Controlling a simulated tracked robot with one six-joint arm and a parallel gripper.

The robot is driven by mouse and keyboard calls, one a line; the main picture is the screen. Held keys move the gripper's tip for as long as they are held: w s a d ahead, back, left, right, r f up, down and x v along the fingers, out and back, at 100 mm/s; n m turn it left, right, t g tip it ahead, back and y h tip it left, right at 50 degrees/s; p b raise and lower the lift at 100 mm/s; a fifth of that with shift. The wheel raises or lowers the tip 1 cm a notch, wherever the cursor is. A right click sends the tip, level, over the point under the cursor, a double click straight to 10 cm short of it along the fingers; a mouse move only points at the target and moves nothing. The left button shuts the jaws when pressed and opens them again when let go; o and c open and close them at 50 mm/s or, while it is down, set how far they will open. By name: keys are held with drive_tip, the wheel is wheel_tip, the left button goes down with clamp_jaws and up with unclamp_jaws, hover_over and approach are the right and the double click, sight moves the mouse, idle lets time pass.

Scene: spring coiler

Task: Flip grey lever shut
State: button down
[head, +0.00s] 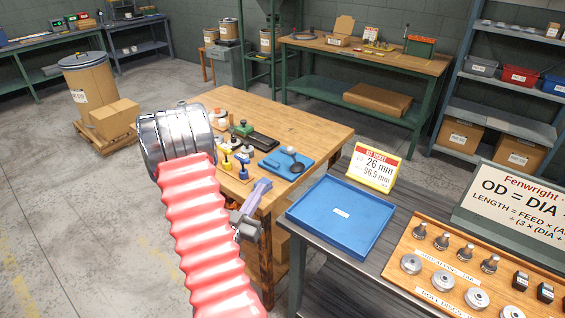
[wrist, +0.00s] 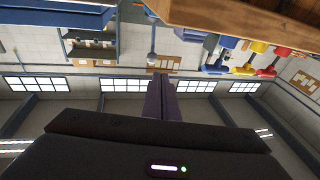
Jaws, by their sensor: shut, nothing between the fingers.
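My gripper (head: 264,187) is shut and empty beside the front edge of the wooden bench (head: 318,127) in the head view. Its purple-grey fingers lie together in the wrist view (wrist: 160,97), pointing away from the camera. Small coloured fixtures stand on the bench, among them a yellow one (head: 226,160) and a blue one (head: 243,172). In the wrist view they appear upside down, with blue (wrist: 228,42), yellow (wrist: 258,46) and red (wrist: 283,51) parts, up and right of the fingers and apart from them. I cannot make out the grey lever for certain.
A blue tray (head: 340,215) and a yellow-edged sign (head: 375,167) are on the dark bench at the right. A wooden rack (head: 450,262) of metal pieces stands there too. A blue mat (head: 286,164) lies on the wooden bench. Open floor (head: 90,220) lies left.

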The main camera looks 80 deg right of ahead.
drive_tip(key=shift+s+a+g+h, duration=0.15)
drive_tip(key=shift+s+g+h, duration=0.2)
drive_tip(key=shift+s, duration=0.35)
drive_tip(key=x, duration=1.4)
drive_tip(key=shift+w, duration=0.1)
